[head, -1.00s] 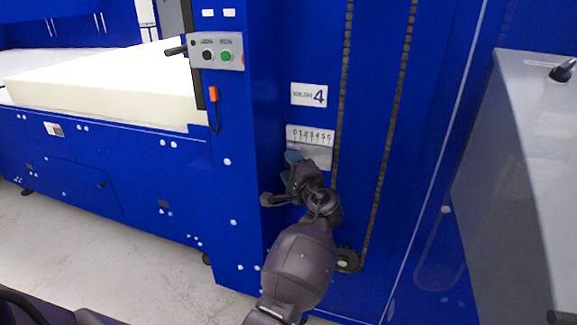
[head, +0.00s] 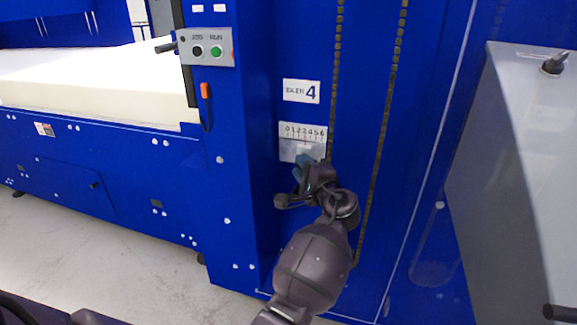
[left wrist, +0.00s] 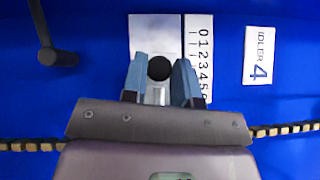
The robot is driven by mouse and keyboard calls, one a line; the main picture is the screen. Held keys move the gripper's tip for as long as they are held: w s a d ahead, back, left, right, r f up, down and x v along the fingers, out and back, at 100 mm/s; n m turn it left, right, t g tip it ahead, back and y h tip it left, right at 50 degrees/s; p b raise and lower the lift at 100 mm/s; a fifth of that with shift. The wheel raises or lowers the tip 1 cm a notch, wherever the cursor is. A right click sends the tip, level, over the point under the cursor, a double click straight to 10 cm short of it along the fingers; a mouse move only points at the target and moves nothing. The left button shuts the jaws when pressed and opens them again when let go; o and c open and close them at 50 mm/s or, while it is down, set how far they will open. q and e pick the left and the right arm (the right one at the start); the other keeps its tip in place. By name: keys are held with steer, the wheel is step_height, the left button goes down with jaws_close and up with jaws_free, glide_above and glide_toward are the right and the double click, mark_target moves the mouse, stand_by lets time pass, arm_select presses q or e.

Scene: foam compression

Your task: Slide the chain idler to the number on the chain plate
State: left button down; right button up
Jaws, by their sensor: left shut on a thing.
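The chain idler's black round knob (left wrist: 159,68) sits between the two blue fingers of my left gripper (left wrist: 159,77) in the left wrist view. The gripper is shut on it. A white number scale (left wrist: 203,60) runs 0 to 6 beside it; from this angle the knob is roughly level with 3 to 4. In the head view my left gripper (head: 305,163) is at the lower edge of the scale plate (head: 290,146) and hides the knob. The chain plate (head: 301,91) above reads IDLER 4; it also shows in the left wrist view (left wrist: 258,57). My right gripper is not in view.
Two vertical chains (head: 393,80) run down the blue panel. A dark lever (left wrist: 57,57) sticks out near the gripper. A button box (head: 207,47) is at upper left, a white foam block (head: 90,85) at left, and a grey cabinet (head: 525,170) at right.

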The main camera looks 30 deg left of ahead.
arm_select(q)
steer(key=shift+w+d+f, duration=0.1)
steer(key=shift+w+d, duration=0.05)
steer(key=shift+d, duration=0.45)
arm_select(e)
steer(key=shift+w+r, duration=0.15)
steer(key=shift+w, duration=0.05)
arm_select(q)
steer(key=c, duration=0.9)
jaws_free()
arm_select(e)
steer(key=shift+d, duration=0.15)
